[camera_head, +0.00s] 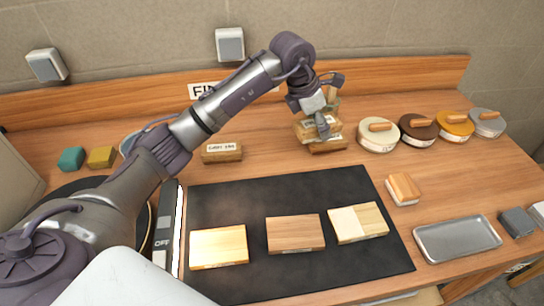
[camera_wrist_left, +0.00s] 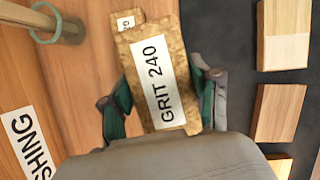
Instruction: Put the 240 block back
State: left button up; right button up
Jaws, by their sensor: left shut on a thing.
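The 240 block (camera_wrist_left: 162,82) is a cork block with a white label reading "GRIT 240". It sits between the green-padded fingers of my left gripper (camera_wrist_left: 165,105), which is shut on it. In the head view, my left gripper (camera_head: 318,122) is at the back of the bench, and the 240 block (camera_head: 306,132) is partly hidden by it. Another cork block (camera_head: 328,147) shows just below and beside it; I cannot tell whether they touch. In the wrist view, a cork block (camera_wrist_left: 127,22) with a partly readable label lies beyond the held one. My right gripper is not in view.
A labelled cork block (camera_head: 222,152) lies left on the bench. Wooden samples (camera_head: 295,234) lie on the black mat (camera_head: 340,184). A metal tray (camera_head: 457,239) and a wood-topped block (camera_head: 403,189) are at the right.

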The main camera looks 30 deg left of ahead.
pick_arm(q)
jog(key=shift+w+a+f+n+t+y, duration=0.1)
jog(key=shift+w+n+t+y, duration=0.1)
jog(key=shift+w+n, duration=0.25)
jog(key=shift+w+a+n+t+y, duration=0.1)
jog(key=shift+w+n+y, duration=0.15)
jog(key=shift+n, duration=0.4)
jog(key=shift+a+f, duration=0.15)
jog(key=shift+a, duration=0.15)
jog(key=p, duration=0.4)
send_over(275, 152)
jog(key=f, duration=0.4)
jog(key=s+f, duration=0.1)
jog(key=f, duration=0.1)
jog(key=shift+a+f, duration=0.25)
notch_tip(275, 152, down, 4)
jog(key=shift+r+p, duration=0.1)
jog(key=shift+p, duration=0.35)
jog(key=shift+w+f, duration=0.1)
jog(key=shift+f, duration=0.2)
jog(key=o, duration=1.1)
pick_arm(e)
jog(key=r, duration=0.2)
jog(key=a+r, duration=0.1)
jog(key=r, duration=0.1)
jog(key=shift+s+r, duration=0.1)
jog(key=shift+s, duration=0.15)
